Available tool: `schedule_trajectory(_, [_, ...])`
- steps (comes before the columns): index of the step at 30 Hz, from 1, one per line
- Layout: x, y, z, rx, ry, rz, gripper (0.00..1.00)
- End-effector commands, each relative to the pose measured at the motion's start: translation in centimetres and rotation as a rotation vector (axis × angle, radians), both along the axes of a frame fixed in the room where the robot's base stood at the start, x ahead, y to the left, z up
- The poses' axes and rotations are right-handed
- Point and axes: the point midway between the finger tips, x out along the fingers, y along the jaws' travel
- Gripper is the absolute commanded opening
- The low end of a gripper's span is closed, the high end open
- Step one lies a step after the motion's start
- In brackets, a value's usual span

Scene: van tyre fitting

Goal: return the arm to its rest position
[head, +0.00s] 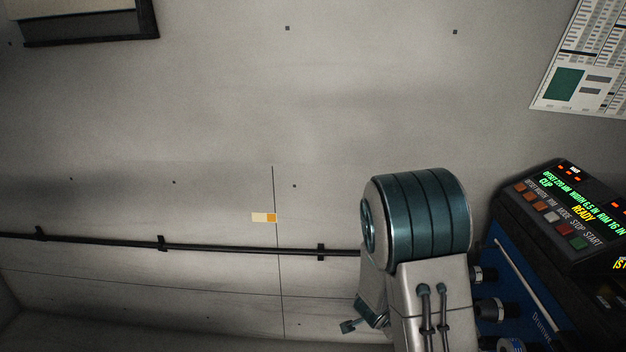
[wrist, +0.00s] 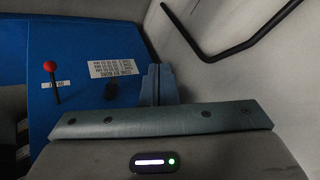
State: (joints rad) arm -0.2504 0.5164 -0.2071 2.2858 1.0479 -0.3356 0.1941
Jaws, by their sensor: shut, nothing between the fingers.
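My gripper (wrist: 159,72) shows in the wrist view just above the middle. Its two narrow blue-grey fingers are together, with nothing between them. They point toward the gap between a blue machine panel on the left and the pale wall on the right. In the head view my arm (head: 420,218) is folded at the lower right, with a teal joint on top and grey links below. My gripper is not seen in the head view.
A blue machine with a lit control panel (head: 572,210) stands close to the right of my arm. A red-knobbed lever (wrist: 51,66) sticks out of the blue panel (wrist: 85,40). A black rail (head: 200,246) runs along the grey wall. A chart (head: 590,60) hangs upper right.

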Motion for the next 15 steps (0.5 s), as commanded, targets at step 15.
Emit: schedule_trajectory(15, [-8.1,8.0,24.0,0.149,0.112,0.709,0.00])
